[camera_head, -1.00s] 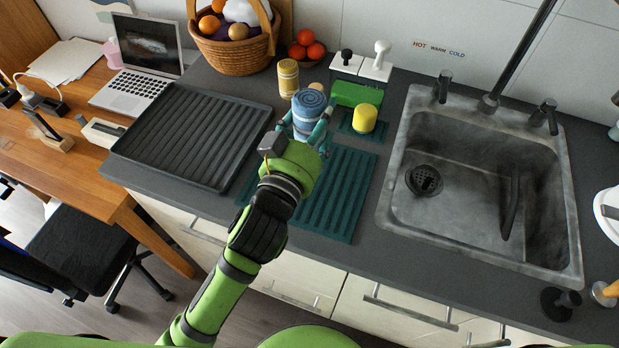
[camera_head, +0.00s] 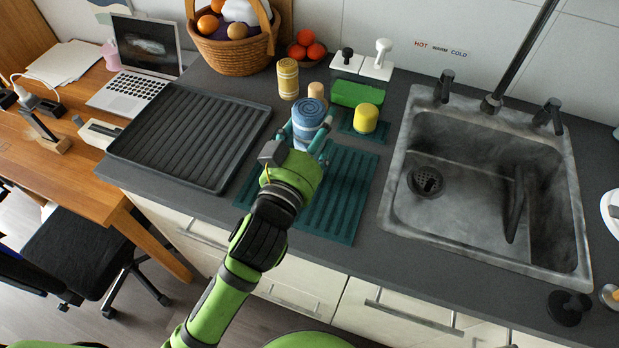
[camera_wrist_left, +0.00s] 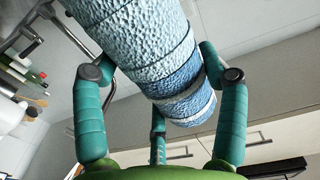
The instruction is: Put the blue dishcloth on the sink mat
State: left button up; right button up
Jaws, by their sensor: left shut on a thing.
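The blue dishcloth (camera_head: 307,117) is a rolled, banded bundle in pale and darker blue. It stands roughly upright in the head view and fills the top of the left wrist view (camera_wrist_left: 150,45). My left gripper (camera_head: 308,143) is shut on it, with teal fingers around its sides. The teal ribbed sink mat (camera_head: 343,197) lies on the counter left of the sink. The cloth is at the mat's far left end in the picture; I cannot tell if its hidden base touches anything. My right gripper is not in view.
A black ribbed tray (camera_head: 190,135) lies to the left. A yellow sponge-like cylinder (camera_head: 366,118) stands on a small teal mat beside a green block (camera_head: 357,93). The sink (camera_head: 485,190) is right. The large mat's right part is bare.

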pick_arm(q)
jog(key=shift+f, duration=0.5)
jog(key=o, duration=1.3)
jog(key=shift+c, duration=0.2)
jog(key=shift+s, duration=0.1)
jog(key=shift+s+a, duration=0.1)
jog(key=shift+s, duration=0.1)
jog(key=v, duration=1.1)
jog(key=shift+s, duration=0.25)
